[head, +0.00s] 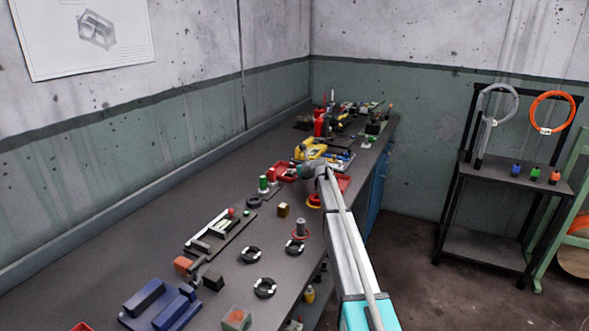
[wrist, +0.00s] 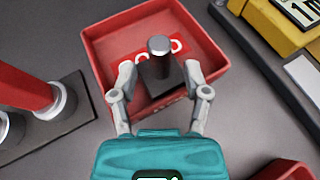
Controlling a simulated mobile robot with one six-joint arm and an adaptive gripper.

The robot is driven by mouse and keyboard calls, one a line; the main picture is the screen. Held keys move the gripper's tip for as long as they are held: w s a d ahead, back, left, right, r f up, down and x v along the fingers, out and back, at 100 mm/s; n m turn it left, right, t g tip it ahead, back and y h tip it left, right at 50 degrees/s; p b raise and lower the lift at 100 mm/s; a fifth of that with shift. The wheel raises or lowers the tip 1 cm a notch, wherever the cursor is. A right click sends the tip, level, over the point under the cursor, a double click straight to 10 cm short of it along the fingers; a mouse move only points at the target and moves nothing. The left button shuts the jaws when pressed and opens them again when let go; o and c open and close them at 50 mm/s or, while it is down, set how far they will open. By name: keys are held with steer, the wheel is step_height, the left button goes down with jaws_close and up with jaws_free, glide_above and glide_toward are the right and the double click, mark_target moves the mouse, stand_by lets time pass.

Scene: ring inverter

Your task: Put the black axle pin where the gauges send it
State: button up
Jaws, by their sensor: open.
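A dark axle pin (wrist: 158,66) with a shiny grey top shows upright between my fingers in the wrist view. It is over or in a red tray (wrist: 100,45) with white lettering on its floor, partly hidden by the pin. My gripper (wrist: 160,76) is open, one finger on each side of the pin, with gaps visible. In the head view my gripper (head: 303,169) is at the red tray (head: 283,168), and the pin is not distinguishable.
In the wrist view a dark plate (wrist: 75,118) with red cylinders in grey collars stands left, and a yellow device (wrist: 278,22) at upper right. Another red tray (wrist: 285,171) shows at lower right. Black rings (head: 250,254) lie nearer on the bench, with bare surface around them.

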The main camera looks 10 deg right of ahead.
steer(key=p+v, duration=0.3)
steer(key=v, duration=0.6)
steer(key=shift+s+d, duration=0.15)
steer(key=shift+s, duration=0.05)
